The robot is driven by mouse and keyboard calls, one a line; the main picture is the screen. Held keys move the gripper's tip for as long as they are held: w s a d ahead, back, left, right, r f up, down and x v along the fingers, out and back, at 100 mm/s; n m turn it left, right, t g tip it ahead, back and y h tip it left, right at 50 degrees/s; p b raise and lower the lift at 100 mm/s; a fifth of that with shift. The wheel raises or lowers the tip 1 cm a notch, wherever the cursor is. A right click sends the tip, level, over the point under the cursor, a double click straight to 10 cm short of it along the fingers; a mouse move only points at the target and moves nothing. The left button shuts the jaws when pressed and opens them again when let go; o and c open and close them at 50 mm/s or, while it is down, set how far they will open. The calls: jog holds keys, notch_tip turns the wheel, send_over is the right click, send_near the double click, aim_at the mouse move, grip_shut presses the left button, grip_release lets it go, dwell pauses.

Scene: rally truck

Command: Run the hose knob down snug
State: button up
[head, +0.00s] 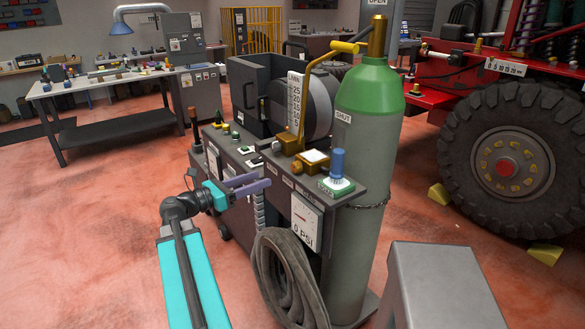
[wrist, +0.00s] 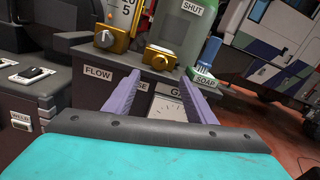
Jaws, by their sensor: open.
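A brass fitting with a pale square top (head: 313,160) sits on the front edge of the cart's top; I take it for the hose knob. In the wrist view it (wrist: 160,58) stands above a label partly hidden by a finger, reading "SE". A second brass fitting (head: 289,143) is beside it at the foot of the scale column, above the FLOW label (wrist: 98,73). My gripper (head: 263,181) has purple fingers, open and empty, in front of the cart and apart from the knob. In the wrist view the fingers (wrist: 160,76) point toward it. I cannot tell how tight it is.
A green-topped cylinder (head: 366,120) stands right of the knob. A blue brush (head: 338,163) sits by the SOAP label (wrist: 205,81). A coiled hose (head: 290,280) hangs below, near a gauge (head: 305,222). A grey box (head: 440,285) is at the front right. Floor on the left is clear.

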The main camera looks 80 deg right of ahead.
aim_at(293, 167)
jog(key=shift+p+x, duration=1.95)
jog(key=shift+x, duration=5)
jog(key=c, duration=1)
